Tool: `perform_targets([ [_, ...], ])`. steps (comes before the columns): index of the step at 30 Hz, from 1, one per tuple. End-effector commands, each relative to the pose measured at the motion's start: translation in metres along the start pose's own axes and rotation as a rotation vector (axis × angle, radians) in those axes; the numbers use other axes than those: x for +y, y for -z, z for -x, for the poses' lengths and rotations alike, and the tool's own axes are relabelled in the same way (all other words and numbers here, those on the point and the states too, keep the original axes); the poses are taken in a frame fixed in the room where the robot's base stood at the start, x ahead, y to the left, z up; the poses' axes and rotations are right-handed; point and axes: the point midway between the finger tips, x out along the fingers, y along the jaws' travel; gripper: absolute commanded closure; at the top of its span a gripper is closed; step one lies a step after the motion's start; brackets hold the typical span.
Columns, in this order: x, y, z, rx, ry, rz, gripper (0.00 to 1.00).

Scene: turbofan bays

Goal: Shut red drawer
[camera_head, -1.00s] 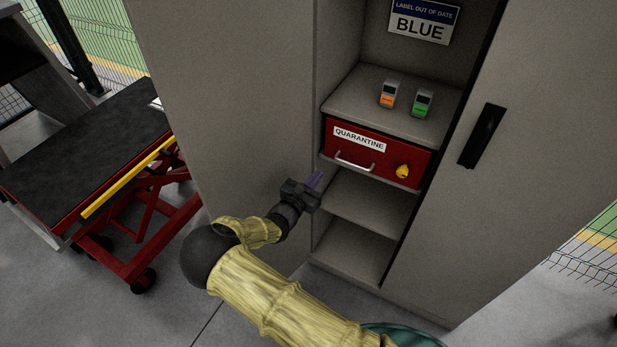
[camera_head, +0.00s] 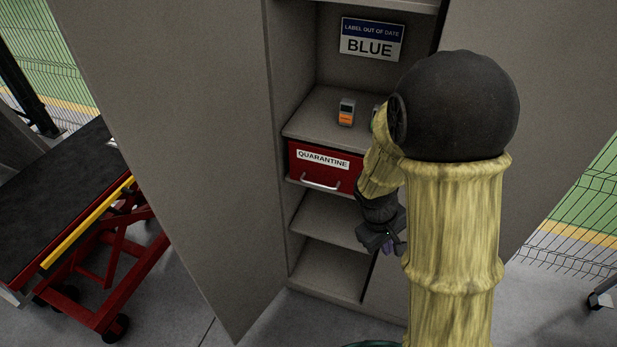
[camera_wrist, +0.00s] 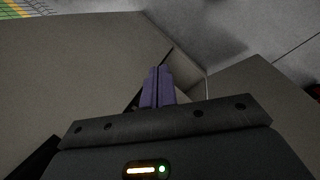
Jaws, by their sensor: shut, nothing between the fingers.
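The red drawer (camera_head: 314,175) with a white QUARANTINE label and a silver handle (camera_head: 320,184) sits in the grey cabinet below a shelf. Its right part is hidden behind my arm in the head view. From what shows, I cannot tell whether it sits fully flush. My gripper (camera_head: 388,248) is in front of the cabinet, lower and to the right of the drawer handle, and apart from it. In the wrist view its purple fingers (camera_wrist: 157,87) are together and hold nothing; the drawer does not show there.
An orange-and-grey device (camera_head: 346,112) stands on the shelf above the drawer; a second one is mostly hidden by my arm. Cabinet doors stand open on both sides. A red lift cart (camera_head: 90,262) is at left. Open shelves (camera_head: 330,219) lie below.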

Motion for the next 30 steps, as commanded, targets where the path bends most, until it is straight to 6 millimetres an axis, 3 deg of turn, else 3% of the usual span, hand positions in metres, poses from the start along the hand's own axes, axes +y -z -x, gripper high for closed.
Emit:
perform_targets([
  [6, -0.005, -0.043, 0.04, 0.159, 0.152, -0.371, 1.0],
  [12, -0.009, -0.065, 0.062, 0.255, 0.212, -0.596, 1.0],
  [30, -0.011, -0.068, 0.065, 0.271, 0.222, -0.634, 1.0],
])
